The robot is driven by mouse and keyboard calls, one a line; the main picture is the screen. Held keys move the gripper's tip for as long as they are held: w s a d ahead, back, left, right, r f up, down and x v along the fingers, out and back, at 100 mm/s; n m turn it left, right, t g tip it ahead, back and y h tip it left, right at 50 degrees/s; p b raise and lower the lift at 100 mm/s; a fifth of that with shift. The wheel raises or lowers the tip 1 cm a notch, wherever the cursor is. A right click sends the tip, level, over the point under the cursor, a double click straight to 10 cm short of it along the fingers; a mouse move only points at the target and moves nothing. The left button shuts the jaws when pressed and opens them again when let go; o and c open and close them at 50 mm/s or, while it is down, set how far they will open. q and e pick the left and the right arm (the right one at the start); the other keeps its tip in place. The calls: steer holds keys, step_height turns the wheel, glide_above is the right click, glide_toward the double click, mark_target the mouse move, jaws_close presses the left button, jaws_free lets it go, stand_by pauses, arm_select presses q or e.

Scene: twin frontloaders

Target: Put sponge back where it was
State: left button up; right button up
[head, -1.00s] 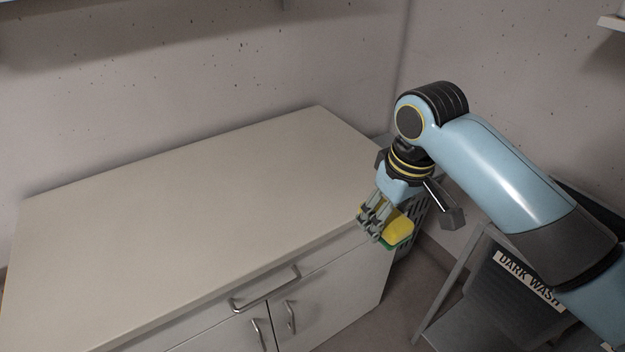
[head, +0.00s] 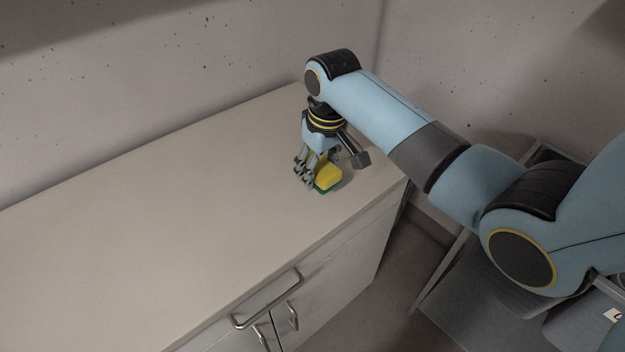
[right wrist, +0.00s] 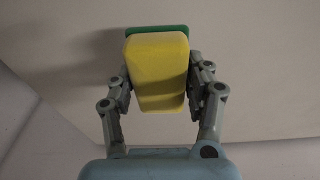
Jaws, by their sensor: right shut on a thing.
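The sponge (head: 328,177) is yellow with a green layer on its lower side. My right gripper (head: 312,179) is shut on it, over the right part of the pale cabinet top (head: 180,215). In the right wrist view the sponge (right wrist: 158,75) sits between the two fingers (right wrist: 160,90), its green layer (right wrist: 157,30) on the far side. I cannot tell whether the sponge touches the cabinet top or hangs just above it. My left gripper is not in view.
The cabinet top is otherwise bare, with wide free room to the left. Below its front edge are metal handles (head: 268,298) on the drawer and doors. A concrete wall (head: 200,80) stands behind. A grey bin frame (head: 445,270) stands right of the cabinet.

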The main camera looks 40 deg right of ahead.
mark_target(313, 190)
steer(key=shift+w+f, duration=0.4)
steer(key=shift+w, duration=0.2)
steer(key=shift+w+f, duration=0.15)
steer(key=shift+w, duration=0.05)
steer(key=shift+f, duration=0.35)
step_height(313, 190, down, 3)
steer(key=shift+f, duration=0.25)
steer(key=o, duration=1.1)
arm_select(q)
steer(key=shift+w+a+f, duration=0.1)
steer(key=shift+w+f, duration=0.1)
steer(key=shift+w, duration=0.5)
